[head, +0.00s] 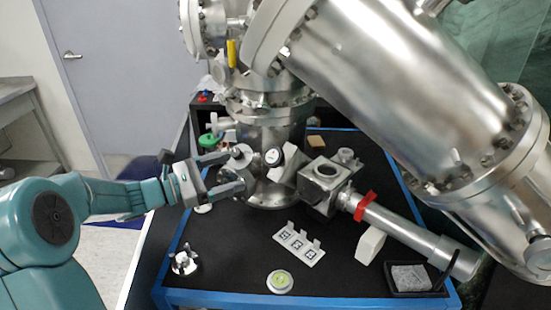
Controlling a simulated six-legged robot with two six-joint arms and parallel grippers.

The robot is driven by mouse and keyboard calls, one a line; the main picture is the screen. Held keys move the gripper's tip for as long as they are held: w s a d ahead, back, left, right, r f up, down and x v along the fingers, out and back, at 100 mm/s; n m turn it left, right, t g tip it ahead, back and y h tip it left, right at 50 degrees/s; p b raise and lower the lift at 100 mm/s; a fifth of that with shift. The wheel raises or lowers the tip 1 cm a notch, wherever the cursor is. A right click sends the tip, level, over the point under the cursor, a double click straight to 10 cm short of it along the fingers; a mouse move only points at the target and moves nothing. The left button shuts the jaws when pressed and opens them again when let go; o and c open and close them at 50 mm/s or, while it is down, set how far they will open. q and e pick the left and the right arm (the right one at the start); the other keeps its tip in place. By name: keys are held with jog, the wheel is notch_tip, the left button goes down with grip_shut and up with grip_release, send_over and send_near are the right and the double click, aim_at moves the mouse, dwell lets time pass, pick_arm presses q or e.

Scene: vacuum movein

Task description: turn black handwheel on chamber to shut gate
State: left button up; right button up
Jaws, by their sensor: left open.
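The steel chamber (268,135) stands upright at the back middle of the black table. My left gripper (235,170) reaches in from the left at the chamber's lower side. Its two fingers are apart, one above the other, with their tips near a round grey fitting (238,157) on the chamber. I cannot tell whether the tips touch it. I cannot clearly make out a black handwheel; the area by the fingers is small and partly covered. A small round gauge (272,157) sits just right of the fitting. My right gripper is not in view.
A large steel cylinder (400,80) overhangs the right. A steel tube (410,230) with a red clamp (365,206) runs from a square block (326,185).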

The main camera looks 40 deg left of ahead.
aim_at(266, 161)
pick_arm(q)
jog(key=p+x, duration=0.1)
jog(key=x, duration=1.1)
jog(key=shift+w+d, duration=0.1)
